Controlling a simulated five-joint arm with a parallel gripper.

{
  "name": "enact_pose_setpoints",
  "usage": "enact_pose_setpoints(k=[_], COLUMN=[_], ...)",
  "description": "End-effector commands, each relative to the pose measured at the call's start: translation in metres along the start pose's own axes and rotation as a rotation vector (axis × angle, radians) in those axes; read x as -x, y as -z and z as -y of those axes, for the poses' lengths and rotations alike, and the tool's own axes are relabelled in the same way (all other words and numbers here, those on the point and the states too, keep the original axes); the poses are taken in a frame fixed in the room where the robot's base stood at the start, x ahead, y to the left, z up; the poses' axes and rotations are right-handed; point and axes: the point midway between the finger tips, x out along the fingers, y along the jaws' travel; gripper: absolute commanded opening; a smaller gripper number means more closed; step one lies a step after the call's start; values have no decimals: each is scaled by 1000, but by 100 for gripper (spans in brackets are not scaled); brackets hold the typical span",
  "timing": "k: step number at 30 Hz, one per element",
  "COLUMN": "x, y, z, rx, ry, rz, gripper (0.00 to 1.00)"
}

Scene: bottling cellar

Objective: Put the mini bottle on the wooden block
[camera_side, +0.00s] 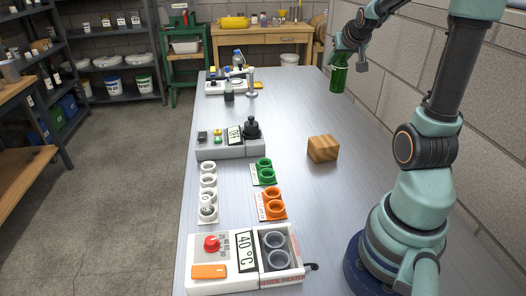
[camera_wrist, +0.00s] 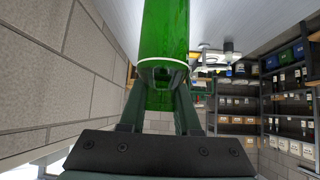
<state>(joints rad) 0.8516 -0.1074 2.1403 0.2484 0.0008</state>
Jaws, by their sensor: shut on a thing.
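The mini bottle (camera_side: 338,80) is green and hangs from my gripper (camera_side: 341,57) in the side view, high over the far right part of the table. My gripper is shut on its upper part. In the wrist view the green bottle (camera_wrist: 166,35) fills the top middle, between the two fingers of my gripper (camera_wrist: 160,105). The wooden block (camera_side: 322,149) sits on the table, well below and nearer the camera than the bottle. Its top is bare. The block is not seen in the wrist view.
On the table (camera_side: 300,105) are a block heater (camera_side: 245,262) reading 40 °C, orange rings (camera_side: 271,205), green rings (camera_side: 264,171), white rings (camera_side: 208,181) and a grey device (camera_side: 229,143). A brick wall (camera_side: 405,70) runs along the right. The table around the block is clear.

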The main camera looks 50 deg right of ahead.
Motion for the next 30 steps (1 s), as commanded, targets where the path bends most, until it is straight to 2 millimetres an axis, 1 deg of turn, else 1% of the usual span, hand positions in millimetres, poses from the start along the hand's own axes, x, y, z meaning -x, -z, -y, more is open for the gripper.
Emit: enact_pose_setpoints(k=[1,3,9,12,15,20,27,30], x=[-9,-21,-52,-64,-71,-78,-96,-99], y=[-12,-25,-61,-75,-82,-90,-111,-114], z=[0,0,0,0,0,0,0,0], rx=[0,-1,-1,-1,-1,-1,-1,-1], ry=[0,0,0,0,0,0,0,0], rz=[7,7,7,4,2,1,1,-1], gripper=[0,0,0,0,0,0,0,0])
